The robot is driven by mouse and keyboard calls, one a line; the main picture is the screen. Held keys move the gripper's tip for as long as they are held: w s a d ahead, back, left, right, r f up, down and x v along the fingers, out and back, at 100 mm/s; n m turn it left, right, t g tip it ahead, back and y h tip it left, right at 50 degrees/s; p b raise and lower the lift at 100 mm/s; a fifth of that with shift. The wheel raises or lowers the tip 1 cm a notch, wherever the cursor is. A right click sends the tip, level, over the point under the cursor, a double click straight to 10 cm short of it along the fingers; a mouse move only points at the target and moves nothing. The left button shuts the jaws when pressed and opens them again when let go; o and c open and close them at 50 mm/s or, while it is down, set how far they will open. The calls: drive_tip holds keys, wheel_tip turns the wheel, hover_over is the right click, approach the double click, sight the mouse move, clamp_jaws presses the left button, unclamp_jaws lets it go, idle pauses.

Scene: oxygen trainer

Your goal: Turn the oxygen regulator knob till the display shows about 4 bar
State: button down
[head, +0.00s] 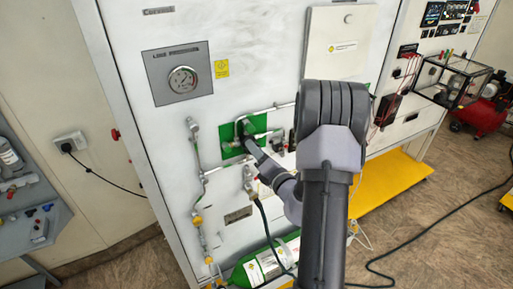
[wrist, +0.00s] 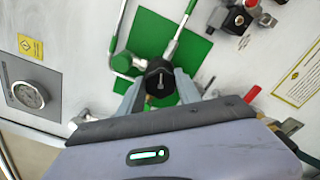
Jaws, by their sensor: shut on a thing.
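The oxygen regulator knob is a black round knob (wrist: 160,80) with a pale pointer line, on a green patch of the panel (wrist: 150,35). In the wrist view my gripper (wrist: 157,88) has one finger on each side of the knob and is shut on it. In the head view my gripper (head: 243,132) reaches the green patch, and my arm hides part of the panel. The line pressure gauge (head: 182,80) is a round dial at the upper left of the panel; it also shows in the wrist view (wrist: 28,95). Its reading is too small to tell.
Metal pipes with valves (head: 197,180) run down the panel left of my gripper. A green cylinder (head: 262,264) lies low by the panel. A white cover box (head: 338,45) is at upper right. Red and black fittings (wrist: 240,15) sit right of the knob.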

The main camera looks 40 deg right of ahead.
drive_tip(key=shift+m, duration=0.3)
drive_tip(key=c, duration=0.8)
unclamp_jaws()
drive_tip(key=shift+c, duration=0.2)
drive_tip(key=p+v, duration=0.7)
drive_tip(key=v, duration=1)
drive_tip(key=shift+s+a, duration=0.15)
drive_tip(key=shift+s, duration=0.05)
